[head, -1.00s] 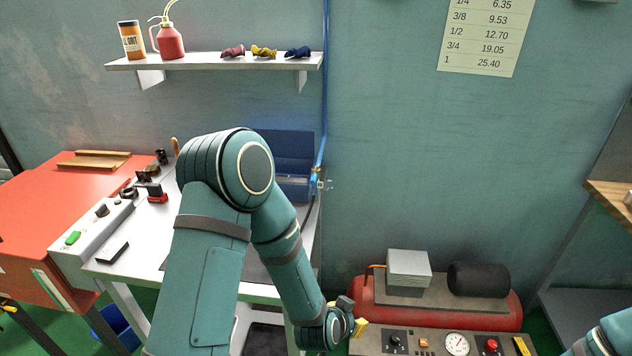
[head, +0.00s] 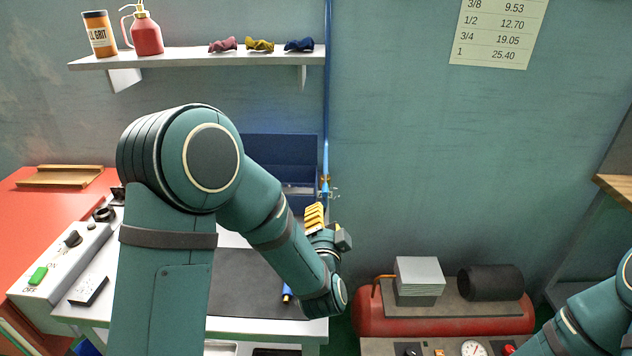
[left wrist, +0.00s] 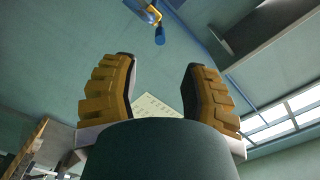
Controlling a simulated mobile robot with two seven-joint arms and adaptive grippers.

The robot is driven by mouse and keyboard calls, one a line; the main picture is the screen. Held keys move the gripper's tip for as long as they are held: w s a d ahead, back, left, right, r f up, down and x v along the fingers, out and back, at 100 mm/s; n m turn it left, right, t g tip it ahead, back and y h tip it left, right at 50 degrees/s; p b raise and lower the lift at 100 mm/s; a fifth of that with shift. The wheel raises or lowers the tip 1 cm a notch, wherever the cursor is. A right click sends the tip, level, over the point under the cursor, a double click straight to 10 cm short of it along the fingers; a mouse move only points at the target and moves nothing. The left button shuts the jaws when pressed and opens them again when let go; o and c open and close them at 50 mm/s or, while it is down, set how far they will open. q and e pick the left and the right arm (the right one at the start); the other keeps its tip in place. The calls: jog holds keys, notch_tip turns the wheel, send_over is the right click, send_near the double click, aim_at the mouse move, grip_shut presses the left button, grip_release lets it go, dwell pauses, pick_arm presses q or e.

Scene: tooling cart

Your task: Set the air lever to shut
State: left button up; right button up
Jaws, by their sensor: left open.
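The air valve (head: 325,181) sits on the thin blue pipe (head: 327,90) that runs down the wall. In the left wrist view, its yellow body (left wrist: 149,13) and blue lever (left wrist: 159,35) show at the top, beyond and above the finger gap. I cannot tell the lever's setting. My left gripper (head: 314,213) is just below the valve in the head view, its yellow-padded fingers pointing up. My right gripper is out of view.
A shelf (head: 190,58) with bottles and cloths is above left. A blue bin (head: 280,155) stands at the back of the white bench, close to the left gripper. A red air tank (head: 375,318) is below right.

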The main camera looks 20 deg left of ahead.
aim_at(325, 187)
pick_arm(q)
jog(key=b+x, duration=0.1)
jog(key=x, duration=1.2)
jog(key=shift+w+a, duration=0.1)
jog(key=shift+w, duration=0.3)
jog(key=shift+o, duration=0.3)
grip_shut()
